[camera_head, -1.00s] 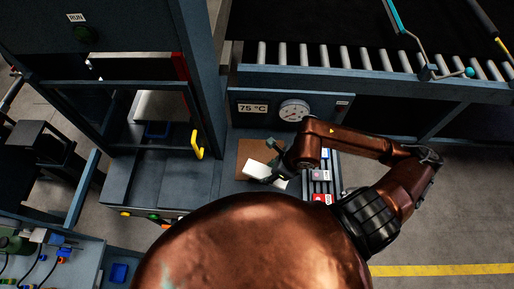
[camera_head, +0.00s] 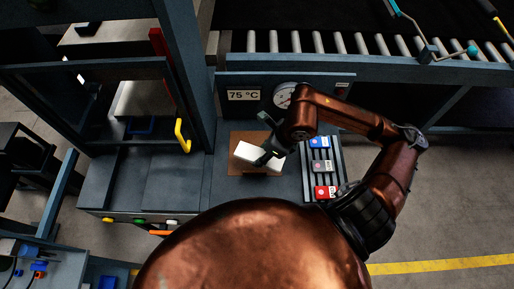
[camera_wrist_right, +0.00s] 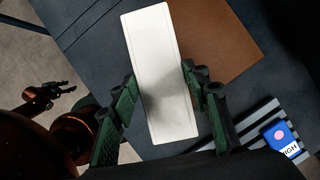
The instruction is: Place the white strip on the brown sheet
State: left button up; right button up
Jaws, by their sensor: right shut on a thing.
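The white strip (camera_head: 244,151) is a flat, light, oblong piece, and it also fills the middle of the right wrist view (camera_wrist_right: 163,60). My right gripper (camera_head: 267,158) is shut on it, with one dark finger on each long side in the wrist view (camera_wrist_right: 158,78). The brown sheet (camera_head: 237,169) lies flat on the dark bench, behind the strip in the head view. In the wrist view the sheet (camera_wrist_right: 220,40) shows to the right of the strip. I cannot tell whether the strip touches it. My left gripper (camera_wrist_right: 57,91) is small at the wrist view's left.
A panel with a 75 °C label (camera_head: 243,95) and a round gauge stands behind the sheet. A rack with blue, grey and red blocks (camera_head: 321,167) is to the right. The press with a yellow handle (camera_head: 182,136) is to the left, and a roller conveyor (camera_head: 380,45) is behind.

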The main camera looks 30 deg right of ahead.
jog(key=w+d+f, duration=0.1)
jog(key=w+f, duration=0.1)
jog(key=w+d+f+p, duration=0.1)
jog(key=w+f, duration=0.1)
jog(key=w, duration=0.1)
jog(key=w+d+f+p, duration=0.1)
jog(key=w+f, duration=0.2)
jog(key=shift+w+d+f, duration=0.1)
jog(key=shift+w, duration=0.1)
notch_tip(320, 180, down, 3)
jog(key=shift+w+p, duration=0.1)
jog(key=shift+p, duration=0.55)
jog(key=shift+d+f, duration=0.1)
jog(key=shift+f, duration=0.15)
jog(key=o, duration=1.3)
jog(key=shift+r, duration=0.1)
jog(key=b+v, duration=0.2)
jog(key=v, duration=0.9)
jog(key=shift+d+r, duration=0.1)
jog(key=shift+r, duration=0.25)
